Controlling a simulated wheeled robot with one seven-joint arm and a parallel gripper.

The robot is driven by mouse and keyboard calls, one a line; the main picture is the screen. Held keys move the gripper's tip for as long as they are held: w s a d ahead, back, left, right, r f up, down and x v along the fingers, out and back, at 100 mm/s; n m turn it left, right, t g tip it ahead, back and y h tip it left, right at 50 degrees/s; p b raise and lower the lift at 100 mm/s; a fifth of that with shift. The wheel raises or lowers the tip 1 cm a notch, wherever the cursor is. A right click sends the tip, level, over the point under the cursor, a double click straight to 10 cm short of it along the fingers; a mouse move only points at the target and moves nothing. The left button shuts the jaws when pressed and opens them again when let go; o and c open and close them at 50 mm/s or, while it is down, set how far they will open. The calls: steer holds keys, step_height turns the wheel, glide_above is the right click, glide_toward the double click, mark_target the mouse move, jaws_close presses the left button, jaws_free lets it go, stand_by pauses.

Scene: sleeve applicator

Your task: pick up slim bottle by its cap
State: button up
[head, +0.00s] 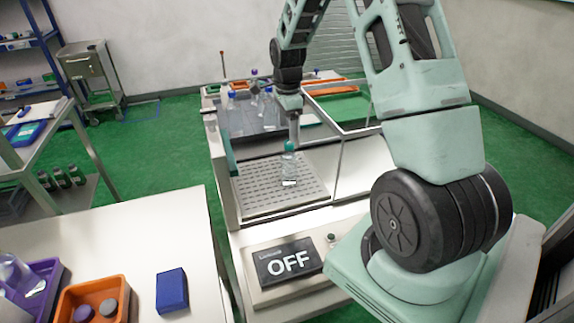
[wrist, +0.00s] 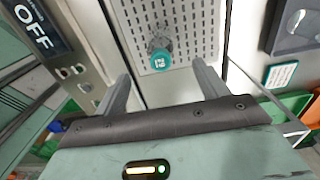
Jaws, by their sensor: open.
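The slim bottle (head: 289,168) stands upright on a perforated metal plate in the head view. It is clear, with a teal cap. My gripper (wrist: 162,80) is open, with one finger on each side below the cap in the picture. The cap lies just beyond the fingertips, roughly centred between them, and nothing is held. In the head view my gripper (head: 294,136) is over the bottle; its fingers are too small to make out.
The perforated plate (head: 255,201) is otherwise bare. A box with an "OFF" display (head: 287,262) stands in front. Several bottles (head: 254,88) stand on the dark tray behind. A glass-like panel frame (head: 345,160) rises right of the plate. Orange and purple bins (head: 66,296) are front left.

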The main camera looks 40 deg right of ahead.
mark_target(289, 152)
step_height(289, 152, down, 5)
steer(key=shift+r+p, duration=0.1)
steer(key=shift+p, duration=0.4)
steer(key=shift+s+d+f+p, duration=0.15)
steer(key=shift+f+p, duration=0.5)
steer(key=shift+f, duration=0.7)
steer(key=shift+w+d+f+p, duration=0.1)
steer(key=shift+f+p, duration=0.5)
steer(key=shift+f, duration=0.75)
jaws_close()
steer(key=shift+r, duration=0.1)
